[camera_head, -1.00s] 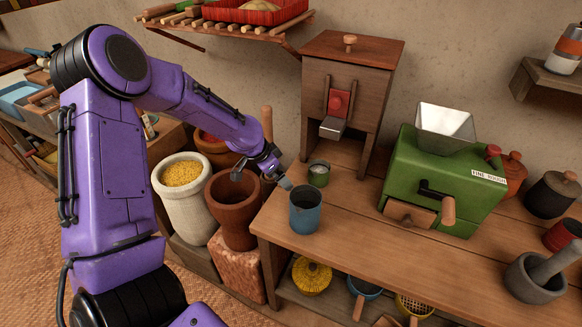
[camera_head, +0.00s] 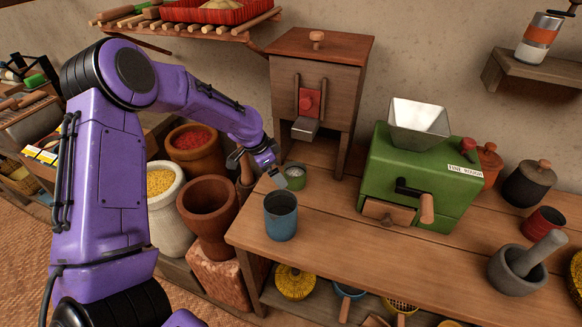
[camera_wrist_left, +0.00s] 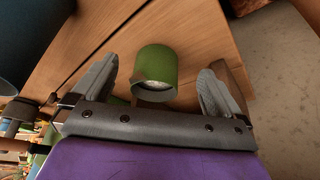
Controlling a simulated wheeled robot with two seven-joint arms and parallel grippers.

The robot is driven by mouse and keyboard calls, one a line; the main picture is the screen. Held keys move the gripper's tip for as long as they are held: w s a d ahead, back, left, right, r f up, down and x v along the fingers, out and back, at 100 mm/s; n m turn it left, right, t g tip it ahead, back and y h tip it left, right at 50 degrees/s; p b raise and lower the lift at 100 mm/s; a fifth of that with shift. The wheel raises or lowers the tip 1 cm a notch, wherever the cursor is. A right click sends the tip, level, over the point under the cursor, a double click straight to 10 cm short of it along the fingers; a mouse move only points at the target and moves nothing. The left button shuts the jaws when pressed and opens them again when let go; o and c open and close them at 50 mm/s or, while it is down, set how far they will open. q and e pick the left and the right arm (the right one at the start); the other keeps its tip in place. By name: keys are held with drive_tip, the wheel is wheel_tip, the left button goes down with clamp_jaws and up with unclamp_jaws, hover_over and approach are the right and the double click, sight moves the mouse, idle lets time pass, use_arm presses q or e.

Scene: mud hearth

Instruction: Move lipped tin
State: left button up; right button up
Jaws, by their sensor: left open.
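A small green tin (camera_head: 294,177) stands on the wooden table, with something pale visible inside it. My left gripper (camera_head: 275,174) is just left of it in the head view, open and empty. In the left wrist view the green tin (camera_wrist_left: 157,63) lies between the two spread fingers of the left gripper (camera_wrist_left: 158,85), with a gap on each side. A larger blue tin (camera_head: 281,217) stands open-topped in front of the green one. Part of a dark blue surface shows at upper left in the wrist view. I cannot tell which tin is the lipped one. My right gripper is out of view.
A wooden cabinet (camera_head: 317,83) with a red slide stands behind the tins. A green mill (camera_head: 415,180) with a metal hopper is to their right. Brown pots (camera_head: 208,215) stand left of the table edge. The table (camera_head: 350,250) front middle is clear.

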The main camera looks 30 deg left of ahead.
sight(295, 171)
use_arm(q)
drive_tip(key=w+d, duration=0.1)
drive_tip(key=w, duration=0.1)
drive_tip(key=w+d+p, duration=0.1)
drive_tip(key=w+d, duration=0.1)
drive_tip(key=shift+w, duration=0.15)
drive_tip(key=shift+x, duration=1.15)
drive_tip(key=shift+w+d+f, duration=0.1)
drive_tip(key=shift+w+f, duration=0.05)
drive_tip(key=shift+f, duration=0.3)
drive_tip(key=c, duration=1)
